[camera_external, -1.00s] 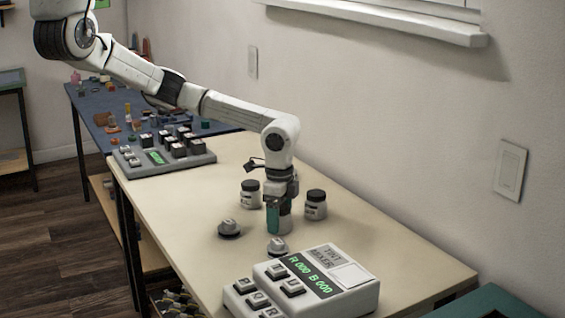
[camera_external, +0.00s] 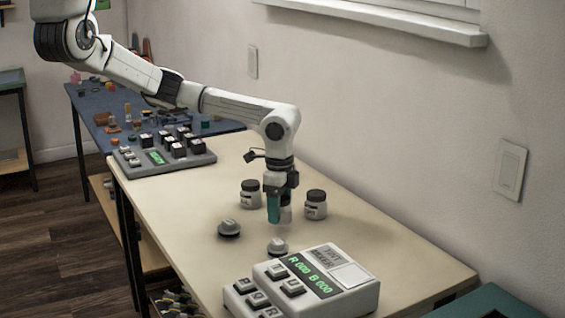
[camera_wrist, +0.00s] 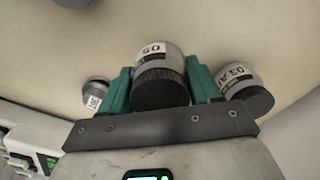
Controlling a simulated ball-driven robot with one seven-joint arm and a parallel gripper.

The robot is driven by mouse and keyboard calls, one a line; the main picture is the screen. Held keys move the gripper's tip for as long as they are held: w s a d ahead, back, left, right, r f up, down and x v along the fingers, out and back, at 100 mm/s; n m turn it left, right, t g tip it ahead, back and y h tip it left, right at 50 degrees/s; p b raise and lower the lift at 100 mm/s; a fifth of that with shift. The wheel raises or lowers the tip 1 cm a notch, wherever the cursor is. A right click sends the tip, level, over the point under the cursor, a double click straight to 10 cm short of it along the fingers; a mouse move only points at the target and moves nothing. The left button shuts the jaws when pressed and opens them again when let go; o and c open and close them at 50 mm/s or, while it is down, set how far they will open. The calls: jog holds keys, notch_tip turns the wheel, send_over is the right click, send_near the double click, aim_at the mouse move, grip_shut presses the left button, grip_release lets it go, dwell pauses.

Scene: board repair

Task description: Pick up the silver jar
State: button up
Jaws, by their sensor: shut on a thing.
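The silver jar (camera_wrist: 155,52) has a grey body, a white label and a dark ribbed lid. It sits between the two teal fingers of my gripper (camera_wrist: 160,72) in the wrist view, with a finger against each side. In the external view my gripper (camera_external: 279,208) is over the middle of the cream table, shut on the jar. There the fingers hide most of the jar (camera_external: 286,215), and only a grey part shows. It appears slightly above the tabletop.
Dark-lidded jars stand close on the left (camera_external: 250,194) and right (camera_external: 315,206). Two grey knob-like pieces (camera_external: 229,229) (camera_external: 277,246) lie in front. A tint mixer box (camera_external: 325,283) is at the near end, and a keyed panel (camera_external: 165,153) at the far end.

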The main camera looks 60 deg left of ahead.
jog(key=s+a+r+b, duration=0.1)
jog(key=s+r, duration=0.9)
jog(key=s, duration=0.3)
jog(key=w+d+n+b, duration=0.1)
jog(key=w+d+b, duration=0.7)
jog(key=w+b, duration=0.3)
jog(key=w+d+f+b, duration=0.1)
jog(key=w+f, duration=0.1)
jog(key=w, duration=0.2)
jog(key=w+d+f+b, duration=0.1)
jog(key=w+f, duration=0.2)
jog(key=w, duration=0.1)
jog(key=w+f+b, duration=0.1)
jog(key=w+f, duration=0.2)
jog(key=w, duration=0.2)
jog(key=shift+d+f, duration=0.1)
jog(key=shift+d, duration=0.3)
jog(key=shift+w+f, duration=0.45)
jog(key=shift+f, duration=0.1)
jog(key=shift+f+b, duration=0.3)
jog(key=shift+f, duration=1.2)
jog(key=shift+f, duration=0.15)
